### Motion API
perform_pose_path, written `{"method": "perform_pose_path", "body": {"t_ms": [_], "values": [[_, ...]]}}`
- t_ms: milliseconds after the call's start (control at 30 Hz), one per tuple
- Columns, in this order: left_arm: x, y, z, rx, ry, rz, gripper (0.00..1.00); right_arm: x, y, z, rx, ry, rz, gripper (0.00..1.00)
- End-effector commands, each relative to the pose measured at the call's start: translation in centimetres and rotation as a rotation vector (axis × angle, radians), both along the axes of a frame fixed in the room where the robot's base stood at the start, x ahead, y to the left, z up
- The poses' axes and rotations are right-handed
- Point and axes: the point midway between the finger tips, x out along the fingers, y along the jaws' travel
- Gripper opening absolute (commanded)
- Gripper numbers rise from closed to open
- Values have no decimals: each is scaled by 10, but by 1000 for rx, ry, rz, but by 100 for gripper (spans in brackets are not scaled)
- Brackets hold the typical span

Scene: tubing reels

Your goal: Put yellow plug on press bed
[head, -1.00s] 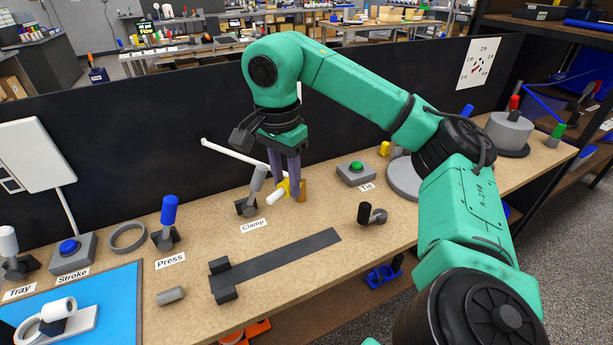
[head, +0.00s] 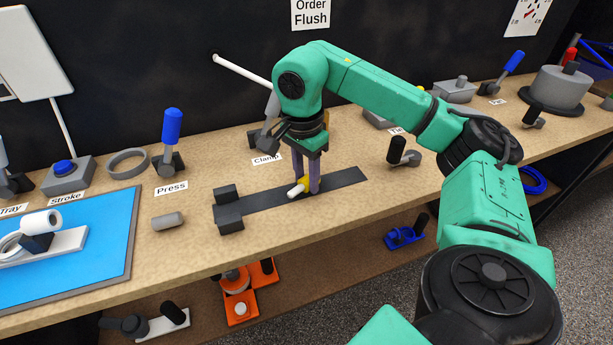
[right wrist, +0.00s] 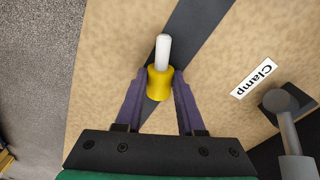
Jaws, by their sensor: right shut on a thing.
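The yellow plug (head: 294,191) has a yellow collar and a white pin. My right gripper (head: 307,190) is shut on it, and the right wrist view shows the yellow collar (right wrist: 159,85) between the purple fingertips (right wrist: 160,80), with the white pin pointing away from the gripper. The plug is over the long dark strip (head: 335,182), which seems to be the press bed and has two dark blocks at its left end. I cannot tell whether the plug touches the strip. My left gripper is not in view.
A clamp lever (head: 268,125) with its label stands close behind the gripper. A blue-handled press lever (head: 171,140) and a grey cylinder (head: 168,221) are to the left. A black-knobbed handle (head: 401,152) is to the right. Bare tabletop lies in front of the strip.

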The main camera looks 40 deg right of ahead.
Motion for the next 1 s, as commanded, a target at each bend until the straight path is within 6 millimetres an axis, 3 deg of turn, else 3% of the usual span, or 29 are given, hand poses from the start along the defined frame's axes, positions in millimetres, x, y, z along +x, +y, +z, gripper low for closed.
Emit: {"method": "perform_pose_path", "body": {"t_ms": [267, 300, 367, 633, 767, 867, 1000], "values": [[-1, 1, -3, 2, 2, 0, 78, 0, 0, -4, 0, 0, 1, 0], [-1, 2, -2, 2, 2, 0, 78, 0, 0, -3, 0, 0, 1, 49], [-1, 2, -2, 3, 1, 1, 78, 0, 0, -3, 0, 0, 1, 68], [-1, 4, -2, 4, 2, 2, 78, 0, 0, -3, 0, 0, 1, 68], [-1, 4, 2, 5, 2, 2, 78, 1, 1, 7, 0, -2, 2, 68], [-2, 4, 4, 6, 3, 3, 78, 1, 3, 28, 1, -5, 2, 68], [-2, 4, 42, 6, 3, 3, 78, 0, 4, 81, -1, -4, 2, 68]]}}
